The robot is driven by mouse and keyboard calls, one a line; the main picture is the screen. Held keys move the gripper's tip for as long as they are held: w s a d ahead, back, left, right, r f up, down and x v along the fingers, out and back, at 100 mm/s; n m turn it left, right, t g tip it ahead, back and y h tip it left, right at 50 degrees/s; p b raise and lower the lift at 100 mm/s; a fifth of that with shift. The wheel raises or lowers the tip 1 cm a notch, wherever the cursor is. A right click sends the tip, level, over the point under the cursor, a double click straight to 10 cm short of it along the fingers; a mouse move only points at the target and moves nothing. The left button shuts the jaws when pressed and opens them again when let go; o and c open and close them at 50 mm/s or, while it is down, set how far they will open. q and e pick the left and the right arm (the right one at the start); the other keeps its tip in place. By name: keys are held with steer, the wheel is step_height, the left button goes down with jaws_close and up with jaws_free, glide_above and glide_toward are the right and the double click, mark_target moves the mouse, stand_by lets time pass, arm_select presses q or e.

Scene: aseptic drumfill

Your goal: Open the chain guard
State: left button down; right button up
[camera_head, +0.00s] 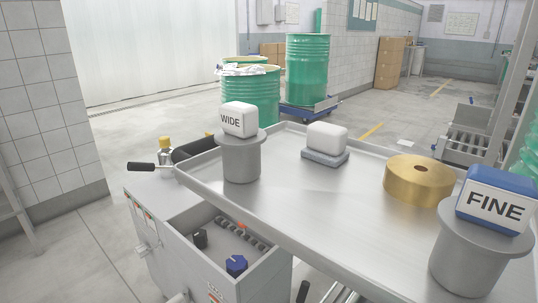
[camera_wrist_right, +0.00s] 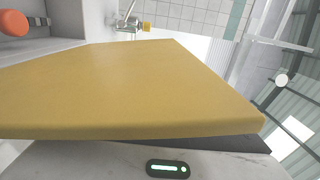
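No part that I can firmly name as the chain guard shows in the head view. In the right wrist view a broad yellow panel (camera_wrist_right: 150,85) fills the middle, very close to the camera. I cannot tell whether it is the guard. A dark strip (camera_wrist_right: 235,145) runs along its lower edge. In the head view an open-topped grey housing (camera_head: 190,262) holds a row of dark chain-like links (camera_head: 240,232), a black knob (camera_head: 200,239) and a blue knob (camera_head: 236,265). Neither gripper's fingers show in either view.
A steel tray table (camera_head: 310,205) carries a WIDE block (camera_head: 239,119) on a pedestal, a white block (camera_head: 327,136), a brass ring (camera_head: 418,182) and a FINE block (camera_head: 495,204). A black-gripped handle (camera_head: 142,166) juts left. Green drums (camera_head: 307,70) stand behind. Floor at left is clear.

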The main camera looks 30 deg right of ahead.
arm_select(q)
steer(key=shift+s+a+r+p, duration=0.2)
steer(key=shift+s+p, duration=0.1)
steer(key=shift+p, duration=0.45)
arm_select(e)
steer(key=v, duration=1)
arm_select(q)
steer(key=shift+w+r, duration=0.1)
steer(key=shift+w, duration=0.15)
